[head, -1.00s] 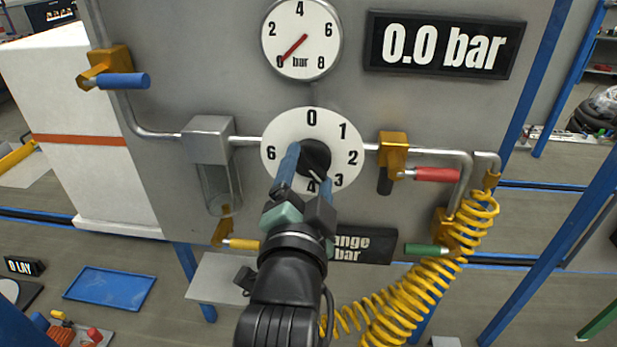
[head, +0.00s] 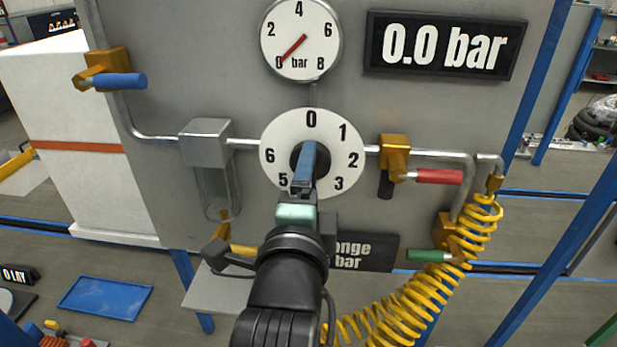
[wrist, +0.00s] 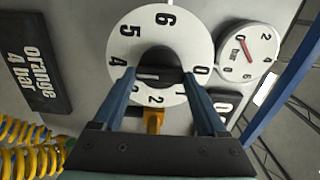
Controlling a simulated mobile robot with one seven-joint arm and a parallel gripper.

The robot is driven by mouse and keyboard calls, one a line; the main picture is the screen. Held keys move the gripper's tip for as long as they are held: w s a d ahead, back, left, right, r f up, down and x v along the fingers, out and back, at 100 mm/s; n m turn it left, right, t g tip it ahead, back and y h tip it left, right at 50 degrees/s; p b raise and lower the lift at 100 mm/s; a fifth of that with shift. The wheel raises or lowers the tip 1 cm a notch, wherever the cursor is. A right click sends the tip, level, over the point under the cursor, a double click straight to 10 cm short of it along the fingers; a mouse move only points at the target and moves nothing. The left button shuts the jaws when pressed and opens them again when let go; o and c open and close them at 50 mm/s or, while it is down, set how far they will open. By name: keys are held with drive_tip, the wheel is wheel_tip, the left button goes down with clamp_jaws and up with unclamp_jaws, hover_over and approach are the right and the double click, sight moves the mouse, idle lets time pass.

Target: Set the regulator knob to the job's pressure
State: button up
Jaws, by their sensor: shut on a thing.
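The black regulator knob (wrist: 158,66) sits at the middle of a white dial (head: 271,139) numbered 0 to 6. My gripper (head: 307,148) is shut on the knob, and its blue fingers flank the knob in the wrist view (wrist: 160,80). One finger hides much of the knob and the 4 in the head view. The display (head: 443,45) reads 0.0 bar. A black sign (wrist: 32,73) reads "orange 4 bar"; my arm partly covers it in the head view (head: 366,252).
A blue-handled valve (head: 120,81) is at upper left, a red-handled one (head: 438,176) right of the dial, and a green-handled one (head: 428,255) lower right. A glass bowl filter (head: 212,185) hangs left of the dial. A coiled yellow hose (head: 440,275) runs down beside my arm.

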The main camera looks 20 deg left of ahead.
idle(0.5)
drive_tip(key=o, duration=1.3)
drive_tip(key=p+v, duration=0.8)
drive_tip(key=v, duration=0.5)
